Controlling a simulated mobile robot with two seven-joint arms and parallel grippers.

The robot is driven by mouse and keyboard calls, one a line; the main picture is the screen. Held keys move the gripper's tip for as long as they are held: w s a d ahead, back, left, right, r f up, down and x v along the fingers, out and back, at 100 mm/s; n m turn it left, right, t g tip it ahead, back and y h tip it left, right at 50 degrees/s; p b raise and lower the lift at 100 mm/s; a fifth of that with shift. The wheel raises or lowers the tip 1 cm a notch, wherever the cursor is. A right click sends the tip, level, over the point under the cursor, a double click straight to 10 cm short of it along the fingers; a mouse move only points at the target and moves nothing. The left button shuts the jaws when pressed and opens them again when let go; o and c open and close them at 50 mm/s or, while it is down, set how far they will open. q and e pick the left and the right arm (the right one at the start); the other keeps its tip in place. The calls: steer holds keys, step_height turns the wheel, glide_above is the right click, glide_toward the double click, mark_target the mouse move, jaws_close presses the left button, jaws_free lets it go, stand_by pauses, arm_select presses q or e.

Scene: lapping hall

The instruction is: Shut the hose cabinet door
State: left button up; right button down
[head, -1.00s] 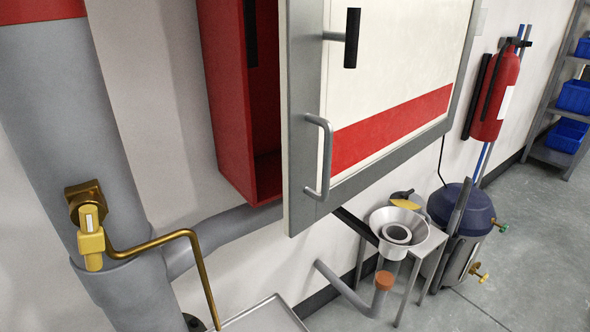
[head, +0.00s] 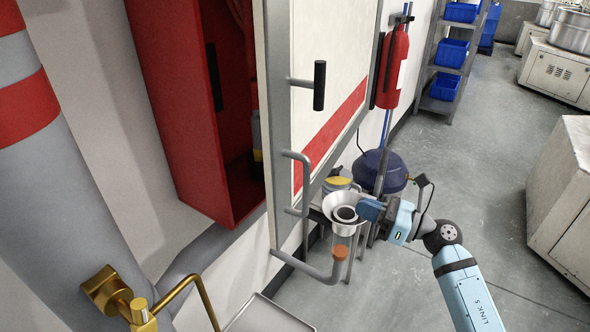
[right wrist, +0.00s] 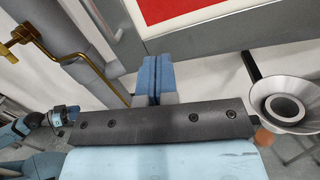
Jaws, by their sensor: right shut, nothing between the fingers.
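The red hose cabinet (head: 180,120) is on the wall, left of centre in the head view, and its inside shows. Its door (head: 328,60), white with a red stripe and grey frame, stands open. A grey bar handle (head: 306,185) and a black-gripped lever (head: 319,86) are near the door's near edge. My right gripper (head: 366,208) is shut and empty, to the right of the handle and apart from it. Its blue fingers (right wrist: 156,76) are together in the right wrist view, below the door's lower edge (right wrist: 210,35). My left gripper (right wrist: 62,118) shows small at the left there; its jaws are unclear.
A fire extinguisher (head: 393,66) hangs beyond the door. Brass piping (head: 190,285) is at lower left. Grey floor (head: 480,170) is open at right.

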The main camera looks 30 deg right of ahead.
steer(key=d+n+g, duration=0.1)
steer(key=n+p, duration=0.1)
steer(key=p, duration=0.3)
glide_toward(301, 184)
steer(key=shift+h, duration=0.3)
steer(key=x, duration=0.6)
steer(key=shift+w+a+r, duration=0.15)
steer(key=shift+w+r, duration=0.05)
steer(key=shift+r, duration=0.05)
steer(key=shift+w+a+f, duration=0.1)
steer(key=shift+w+a, duration=0.2)
steer(key=shift+w, duration=0.1)
